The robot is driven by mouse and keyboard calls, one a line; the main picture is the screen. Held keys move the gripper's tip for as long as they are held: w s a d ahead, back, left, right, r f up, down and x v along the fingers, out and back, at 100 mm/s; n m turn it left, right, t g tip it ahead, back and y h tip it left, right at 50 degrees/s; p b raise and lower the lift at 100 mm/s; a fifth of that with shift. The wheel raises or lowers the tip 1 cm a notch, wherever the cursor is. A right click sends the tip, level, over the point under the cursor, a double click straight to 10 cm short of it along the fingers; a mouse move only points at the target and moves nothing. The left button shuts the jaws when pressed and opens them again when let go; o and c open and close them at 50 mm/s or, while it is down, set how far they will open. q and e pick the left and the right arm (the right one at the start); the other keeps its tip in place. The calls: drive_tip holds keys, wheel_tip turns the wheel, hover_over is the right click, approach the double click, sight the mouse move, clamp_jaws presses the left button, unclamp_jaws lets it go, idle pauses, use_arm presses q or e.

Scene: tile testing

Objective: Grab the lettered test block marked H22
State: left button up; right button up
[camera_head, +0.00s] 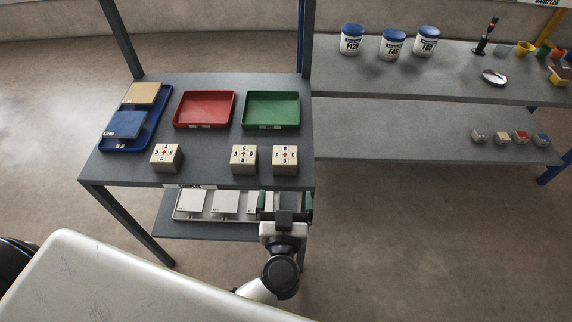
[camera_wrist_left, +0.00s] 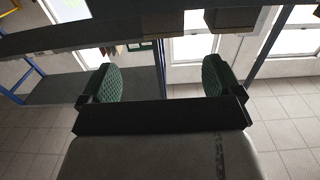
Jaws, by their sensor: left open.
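Three pale lettered blocks stand near the front edge of the grey table in the head view: a left block (camera_head: 166,158), a middle block (camera_head: 244,159) and a right block (camera_head: 285,160). My left gripper (camera_head: 285,203) is open and empty, just in front of the table edge, below the right block in the picture. In the left wrist view its green-padded fingers (camera_wrist_left: 160,82) stand wide apart with nothing between them. My right gripper is not in view.
On the table (camera_head: 225,180) are a blue tray (camera_head: 125,149) with tiles, a red tray (camera_head: 204,109) and a green tray (camera_head: 271,110). A lower shelf (camera_head: 180,230) holds pale tiles. A side bench (camera_head: 380,80) carries several jars, cups and, lower, small blocks.

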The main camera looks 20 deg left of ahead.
sight(285, 160)
use_arm(q)
drive_tip(key=x, duration=0.4)
drive_tip(key=shift+w+a+r, duration=0.25)
drive_tip(key=shift+w+a, duration=0.2)
drive_tip(key=shift+w, duration=0.4)
drive_tip(key=b+x, duration=0.1)
drive_tip(key=x, duration=0.3)
drive_tip(key=shift+w+a+f, duration=0.15)
drive_tip(key=shift+w+a, duration=0.05)
drive_tip(key=shift+w, duration=0.2)
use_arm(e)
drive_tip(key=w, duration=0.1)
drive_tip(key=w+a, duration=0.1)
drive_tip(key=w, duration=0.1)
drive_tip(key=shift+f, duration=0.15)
use_arm(q)
drive_tip(key=shift+c, duration=0.4)
drive_tip(key=c, duration=1)
drive_tip(key=shift+c, duration=0.8)
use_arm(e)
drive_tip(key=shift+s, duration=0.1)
use_arm(q)
drive_tip(key=shift+r, duration=0.25)
